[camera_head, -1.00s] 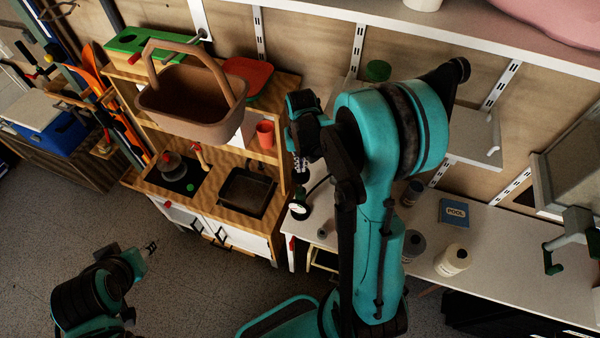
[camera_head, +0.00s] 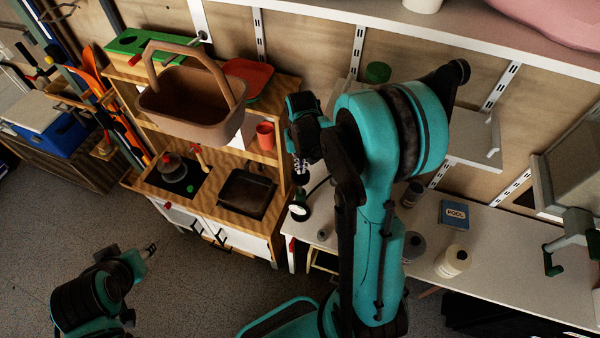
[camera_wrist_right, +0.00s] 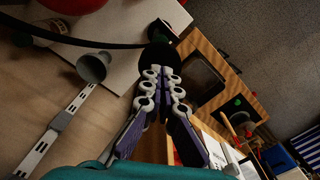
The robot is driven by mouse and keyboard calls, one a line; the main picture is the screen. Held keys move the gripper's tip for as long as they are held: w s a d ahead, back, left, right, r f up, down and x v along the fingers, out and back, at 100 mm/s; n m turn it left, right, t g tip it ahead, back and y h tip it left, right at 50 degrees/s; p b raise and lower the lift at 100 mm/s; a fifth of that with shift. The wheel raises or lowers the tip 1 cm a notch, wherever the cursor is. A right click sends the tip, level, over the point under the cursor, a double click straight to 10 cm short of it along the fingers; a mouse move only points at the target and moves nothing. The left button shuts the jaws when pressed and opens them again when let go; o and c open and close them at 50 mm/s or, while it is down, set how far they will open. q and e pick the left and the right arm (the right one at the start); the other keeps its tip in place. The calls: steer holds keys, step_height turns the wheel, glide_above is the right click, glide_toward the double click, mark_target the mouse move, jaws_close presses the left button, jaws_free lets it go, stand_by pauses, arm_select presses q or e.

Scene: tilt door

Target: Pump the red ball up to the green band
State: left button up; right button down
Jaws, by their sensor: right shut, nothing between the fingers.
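A red rounded shape, likely the ball (camera_wrist_right: 72,4), is cut off by the top left edge of the right wrist view. A black hose (camera_wrist_right: 75,41) runs from the left towards a round black knob (camera_wrist_right: 160,60), perhaps the pump's handle.
A toy kitchen (camera_head: 232,217) with a brown basket (camera_head: 190,112) stands at the left. The white workbench (camera_head: 505,250) holds a blue POOL box (camera_head: 455,213) and several bottles. A white shelf (camera_head: 540,47) overhangs it. The grey floor (camera_head: 190,290) is open.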

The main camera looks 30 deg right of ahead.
steer(key=shift+f, duration=0.1)
step_height(320, 180, down, 10)
steer(key=b, duration=0.8)
steer(key=shift+r+b, duration=0.25)
steer(key=shift+b, duration=0.1)
steer(key=shift+r, duration=0.15)
steer(key=shift+r+p, duration=2.45)
steer(key=shift+r, duration=0.95)
steer(key=shift+r+p, duration=0.75)
steer(key=shift+r, duration=0.2)
steer(key=shift+f, duration=0.1)
